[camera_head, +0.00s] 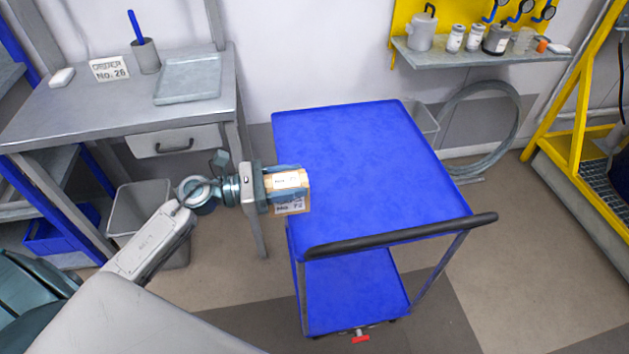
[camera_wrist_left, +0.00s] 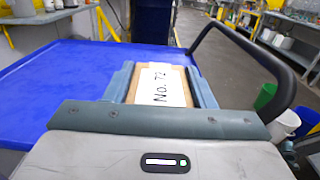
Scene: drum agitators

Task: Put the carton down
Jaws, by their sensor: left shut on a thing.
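The carton (camera_head: 290,180) is a small tan box with white labels, one reading No. 72. My left gripper (camera_head: 284,187) is shut on it, with a finger along each side. In the head view the carton is at the left edge of the blue cart top (camera_head: 360,150); whether it touches the top cannot be told. In the left wrist view the carton (camera_wrist_left: 160,88) sits between the two gripper fingers (camera_wrist_left: 160,85), with the blue cart top (camera_wrist_left: 50,85) around and beyond it. My right gripper is not in view.
The cart has a black handle (camera_head: 400,236) along its near edge and a lower blue shelf (camera_head: 355,285). Its top is bare. A grey table (camera_head: 110,115) with a metal tray (camera_head: 188,80) stands left. A wall shelf (camera_head: 480,62) holds several containers. A yellow frame (camera_head: 575,140) stands right.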

